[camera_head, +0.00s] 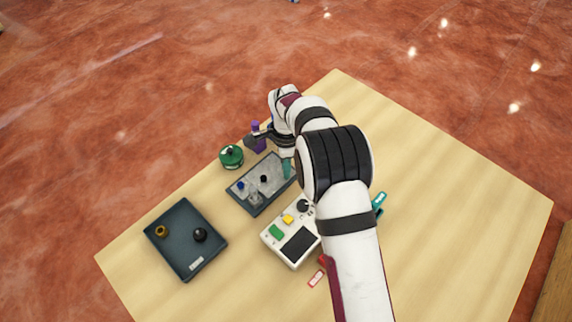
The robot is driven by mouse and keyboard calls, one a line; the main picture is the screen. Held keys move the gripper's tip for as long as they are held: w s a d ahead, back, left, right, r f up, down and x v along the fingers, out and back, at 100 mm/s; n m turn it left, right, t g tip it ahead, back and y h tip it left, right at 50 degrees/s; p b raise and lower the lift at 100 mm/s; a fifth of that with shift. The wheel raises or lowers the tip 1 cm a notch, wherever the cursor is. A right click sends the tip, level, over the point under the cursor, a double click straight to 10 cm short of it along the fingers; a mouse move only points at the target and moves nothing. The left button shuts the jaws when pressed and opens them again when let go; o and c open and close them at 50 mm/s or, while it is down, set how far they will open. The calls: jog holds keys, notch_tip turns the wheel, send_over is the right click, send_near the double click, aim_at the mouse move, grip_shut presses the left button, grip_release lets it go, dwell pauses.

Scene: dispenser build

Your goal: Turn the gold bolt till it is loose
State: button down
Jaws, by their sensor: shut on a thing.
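The gold bolt (161,231) is a small round gold piece with a dark centre. It sits near the left corner of a dark blue-grey tray (186,270).
A black knob (200,234) sits in the same tray. A green round container (231,156) stands close to my gripper. A grey tray (258,208) with small parts and a white device (290,262) with coloured buttons lie between. The table's right side (450,210) is clear.

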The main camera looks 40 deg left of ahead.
jog(key=n, duration=1.2)
jog(key=shift+n, duration=0.4)
jog(key=n, duration=1.1)
jog(key=shift+n, duration=0.4)
jog(key=c, duration=0.8)
grip_release()
jog(key=shift+r, duration=0.1)
